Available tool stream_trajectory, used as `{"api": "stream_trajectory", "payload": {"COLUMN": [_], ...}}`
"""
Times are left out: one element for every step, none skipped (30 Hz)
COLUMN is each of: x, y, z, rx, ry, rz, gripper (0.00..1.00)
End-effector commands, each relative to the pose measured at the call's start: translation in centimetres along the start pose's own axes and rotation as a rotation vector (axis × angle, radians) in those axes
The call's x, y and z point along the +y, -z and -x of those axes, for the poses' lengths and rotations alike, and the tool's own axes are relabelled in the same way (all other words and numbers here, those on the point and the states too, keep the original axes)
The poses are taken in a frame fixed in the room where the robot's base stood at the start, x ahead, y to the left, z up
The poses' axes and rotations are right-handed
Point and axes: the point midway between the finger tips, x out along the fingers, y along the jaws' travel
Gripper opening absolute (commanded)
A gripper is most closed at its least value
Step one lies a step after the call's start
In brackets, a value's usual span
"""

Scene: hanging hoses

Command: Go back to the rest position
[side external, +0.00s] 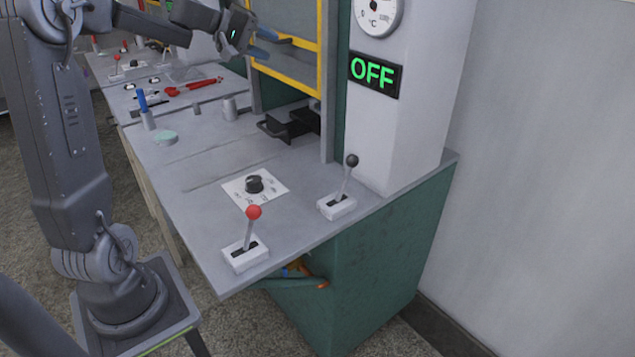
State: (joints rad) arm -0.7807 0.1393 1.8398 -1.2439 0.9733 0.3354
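My gripper (266,45) is at the top centre of the side external view, in front of the yellow-framed opening (293,72) of the machine. Its two blue-grey fingers stand apart, and I see nothing held between them. It is raised well above the grey worktop (215,165). My arm rises at the left, and its upper part runs out of the picture's top edge before coming back down to the gripper.
A red-knobbed lever (253,213), a black-knobbed lever (351,162) and a dial (254,184) stand on the worktop. A black block (290,124) lies under the yellow frame. A white column bears a green OFF sign (374,73). Red tools (192,87) lie farther back.

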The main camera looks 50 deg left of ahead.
Motion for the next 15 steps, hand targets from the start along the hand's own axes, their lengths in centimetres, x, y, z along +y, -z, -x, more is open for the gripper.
{"api": "stream_trajectory", "payload": {"x": [1.1, 1.4, 1.6, 1.6, 1.5, 1.2, 0.8, 0.3, -0.4, -1.1, -1.9, -3.0, -3.9, -4.7, -5.8], "y": [-4.0, -6.1, -9.1, -11.3, -13.5, -16.5, -18.6, -20.7, -23.3, -25.0, -26.6, -28.6, -29.8, -30.8, -32.0], "z": [-0.6, -0.8, -1.0, -1.0, -0.9, -0.7, -0.4, 0.1, 0.7, 1.3, 1.9, 2.8, 3.4, 4.1, 4.8], "rx": [-0.057, -0.088, -0.129, -0.158, -0.186, -0.222, -0.246, -0.267, -0.292, -0.308, -0.321, -0.334, -0.341, -0.345, -0.347], "ry": [0.045, 0.078, 0.12, 0.153, 0.185, 0.23, 0.263, 0.296, 0.337, 0.367, 0.395, 0.43, 0.453, 0.474, 0.499], "rz": [-0.069, -0.109, -0.165, -0.209, -0.256, -0.323, -0.376, -0.431, -0.507, -0.565, -0.623, -0.7, -0.754, -0.809, -0.875], "gripper": [0.39, 0.39, 0.39, 0.39, 0.39, 0.39, 0.39, 0.39, 0.39, 0.39, 0.39, 0.39, 0.39, 0.39, 0.39]}}
